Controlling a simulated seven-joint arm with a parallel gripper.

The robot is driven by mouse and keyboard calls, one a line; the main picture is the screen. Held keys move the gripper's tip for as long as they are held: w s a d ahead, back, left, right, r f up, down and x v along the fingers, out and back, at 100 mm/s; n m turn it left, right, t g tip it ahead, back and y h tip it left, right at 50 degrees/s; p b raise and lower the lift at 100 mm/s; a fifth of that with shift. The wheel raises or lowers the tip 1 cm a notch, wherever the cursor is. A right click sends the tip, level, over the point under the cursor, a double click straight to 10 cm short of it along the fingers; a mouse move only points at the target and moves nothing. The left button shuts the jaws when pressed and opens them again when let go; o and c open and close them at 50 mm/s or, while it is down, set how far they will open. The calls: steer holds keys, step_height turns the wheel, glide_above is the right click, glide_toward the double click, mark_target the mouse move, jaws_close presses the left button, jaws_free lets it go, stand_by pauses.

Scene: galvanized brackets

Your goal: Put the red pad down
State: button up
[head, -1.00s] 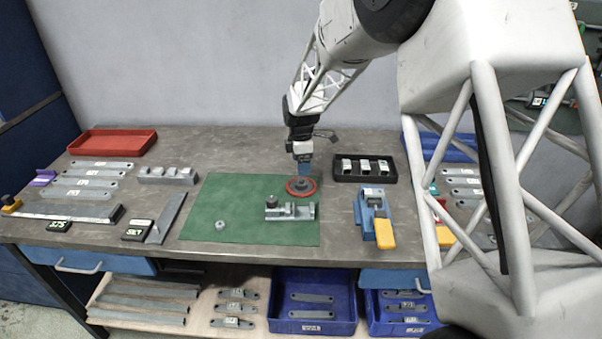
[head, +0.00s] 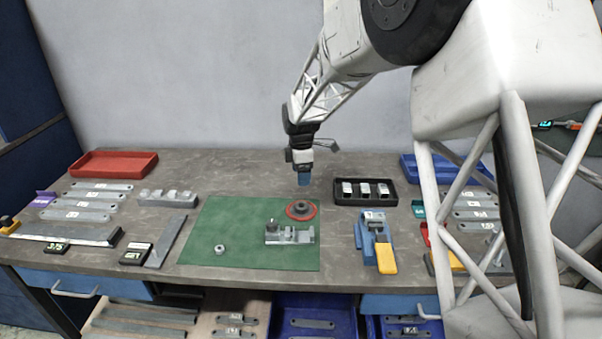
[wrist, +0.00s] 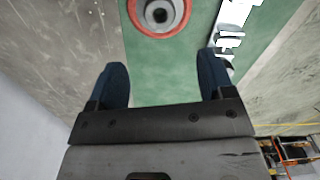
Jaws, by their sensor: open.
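The red pad (head: 290,211) is a round red disc lying on the green mat (head: 240,255), with a dark grey round part (head: 301,207) on top of it. In the wrist view the red pad (wrist: 136,24) shows at the top edge, partly cut off, with the grey part's dark centre hole visible. My gripper (head: 304,180) hangs above and just behind the pad, apart from it. In the wrist view my gripper (wrist: 164,85) has its two blue fingers spread wide with nothing between them.
A grey metal fixture (head: 289,236) stands on the mat just in front of the pad. A small ring (head: 219,249) lies further left. A black tray (head: 364,192) with several blocks and a blue-yellow clamp (head: 376,242) stand to the right. The mat's left part is mostly clear.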

stand_by(0.3)
steer(key=s+d+r+m+t, duration=0.1)
steer(key=s+d+r+m, duration=0.5)
steer(key=s, duration=0.4)
steer(key=s+d+r+m, duration=0.4)
steer(key=s+d+r, duration=0.4)
steer(key=s, duration=0.3)
steer(key=s+d+m, duration=0.3)
steer(key=s, duration=0.5)
steer(key=s+d+m+t, duration=0.1)
steer(key=s+m, duration=0.3)
steer(key=s, duration=0.5)
steer(key=s+d+m, duration=0.4)
steer(key=s, duration=0.5)
steer(key=shift+d+f+t, duration=0.35)
steer(key=shift+f+t, duration=0.05)
steer(key=shift+f, duration=0.05)
steer(key=shift+c, duration=0.4)
steer(key=shift+c, duration=0.7)
